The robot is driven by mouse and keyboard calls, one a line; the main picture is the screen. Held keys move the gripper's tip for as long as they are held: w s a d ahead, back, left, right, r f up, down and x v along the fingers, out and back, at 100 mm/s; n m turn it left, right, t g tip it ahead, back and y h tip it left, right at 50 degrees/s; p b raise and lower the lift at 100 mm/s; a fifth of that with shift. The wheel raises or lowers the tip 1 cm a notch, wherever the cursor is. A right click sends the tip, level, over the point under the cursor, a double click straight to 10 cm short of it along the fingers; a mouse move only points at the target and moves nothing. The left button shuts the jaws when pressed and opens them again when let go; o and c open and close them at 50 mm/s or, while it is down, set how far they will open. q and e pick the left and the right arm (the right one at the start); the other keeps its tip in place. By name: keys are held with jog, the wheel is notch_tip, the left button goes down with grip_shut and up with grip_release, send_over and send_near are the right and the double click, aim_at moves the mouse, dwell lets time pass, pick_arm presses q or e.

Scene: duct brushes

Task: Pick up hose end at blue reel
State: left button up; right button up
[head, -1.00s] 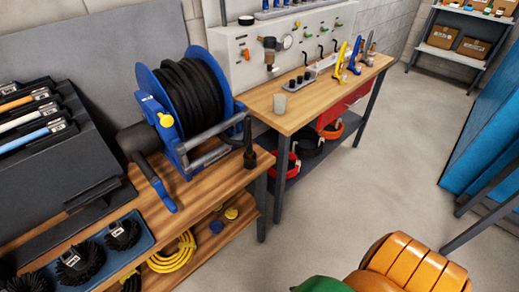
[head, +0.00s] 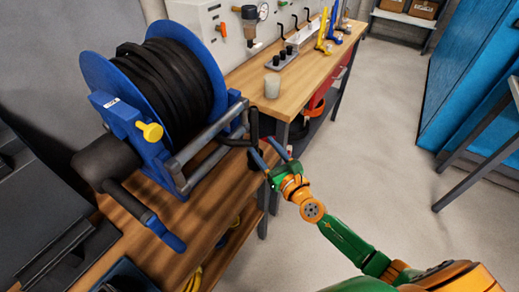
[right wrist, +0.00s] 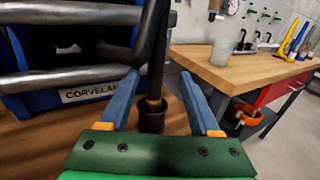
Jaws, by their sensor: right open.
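The blue reel (head: 150,100) carries a wound black hose and stands on a wooden bench. The hose end (head: 254,124) hangs at the reel's right side, by the bench's right edge. In the right wrist view the hose end (right wrist: 152,90) runs down between my fingers to a dark round base or fitting (right wrist: 151,118). My right gripper (head: 265,155) is open, its two blue fingers on either side of the hose end. I cannot tell whether a finger touches it; it also shows in the right wrist view (right wrist: 158,85). My left gripper is not in view.
The reel's grey bars (head: 205,140) and crank handle (head: 145,215) are left of my right gripper. A second bench (head: 300,75) with a pale cup (head: 272,86) stands behind.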

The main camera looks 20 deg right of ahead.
aim_at(257, 142)
jog(key=w, duration=0.1)
jog(key=w+a, duration=0.1)
jog(key=w, duration=0.2)
jog(key=shift+w+a+f, duration=0.1)
jog(key=shift+a, duration=0.15)
jog(key=shift+s+d, duration=0.15)
jog(key=shift+s, duration=0.05)
jog(key=c, duration=0.6)
grip_shut()
